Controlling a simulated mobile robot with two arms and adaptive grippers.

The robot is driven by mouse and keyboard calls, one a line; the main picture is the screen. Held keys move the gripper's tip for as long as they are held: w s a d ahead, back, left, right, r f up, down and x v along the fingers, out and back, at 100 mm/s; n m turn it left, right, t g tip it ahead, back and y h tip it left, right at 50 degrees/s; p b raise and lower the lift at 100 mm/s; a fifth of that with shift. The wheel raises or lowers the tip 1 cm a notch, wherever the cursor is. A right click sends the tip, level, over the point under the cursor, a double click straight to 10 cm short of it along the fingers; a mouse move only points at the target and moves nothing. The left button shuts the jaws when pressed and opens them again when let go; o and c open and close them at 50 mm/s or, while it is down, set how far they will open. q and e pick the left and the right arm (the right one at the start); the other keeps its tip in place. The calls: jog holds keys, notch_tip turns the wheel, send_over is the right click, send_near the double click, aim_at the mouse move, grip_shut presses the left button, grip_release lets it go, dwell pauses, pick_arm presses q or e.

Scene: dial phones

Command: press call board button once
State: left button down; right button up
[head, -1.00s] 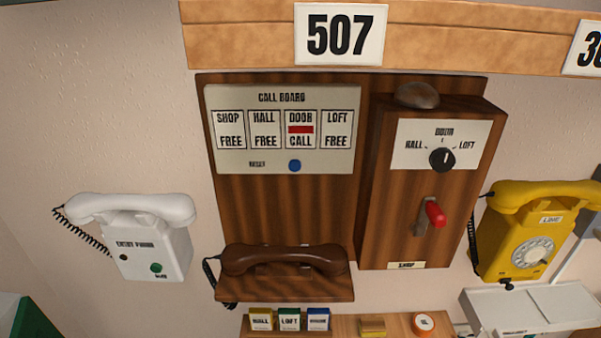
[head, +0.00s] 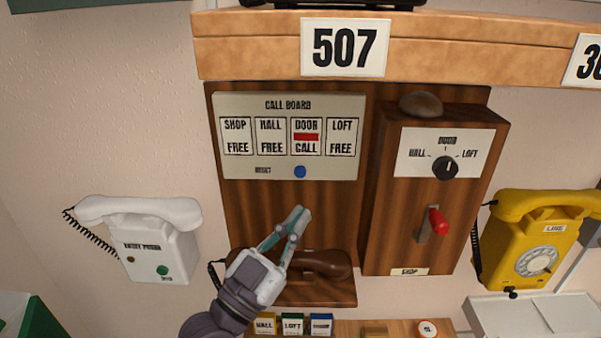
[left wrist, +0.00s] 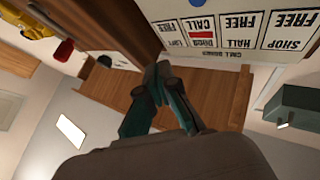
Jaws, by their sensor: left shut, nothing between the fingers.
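The call board (head: 290,105) is a pale panel on a dark wood back in the head view. It has SHOP, HALL, DOOR and LOFT windows; DOOR shows a red bar and CALL, the others read FREE. My right gripper is out of view.
A brown handset (head: 325,263) lies partly behind my left gripper. A wooden box with a dial (head: 445,168) and red-handled crank (head: 437,222) stands to the right. A white phone (head: 150,240) is at left, a yellow phone (head: 540,240) at right.

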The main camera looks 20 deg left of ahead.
aim_at(300, 172)
pick_arm(q)
jog(key=shift+a+r, duration=0.1)
jog(key=shift+r, duration=0.3)
jog(key=w+a+b, duration=0.1)
jog(key=w+a, duration=0.1)
jog(key=w, duration=0.6)
jog(key=shift+w+a+b, duration=0.2)
jog(key=shift+a+b, duration=0.05)
jog(key=shift+b, duration=0.05)
jog(key=shift+w, duration=0.1)
dwell(1.2)
jog(key=shift+w+a, duration=0.1)
jog(key=shift+w, duration=0.2)
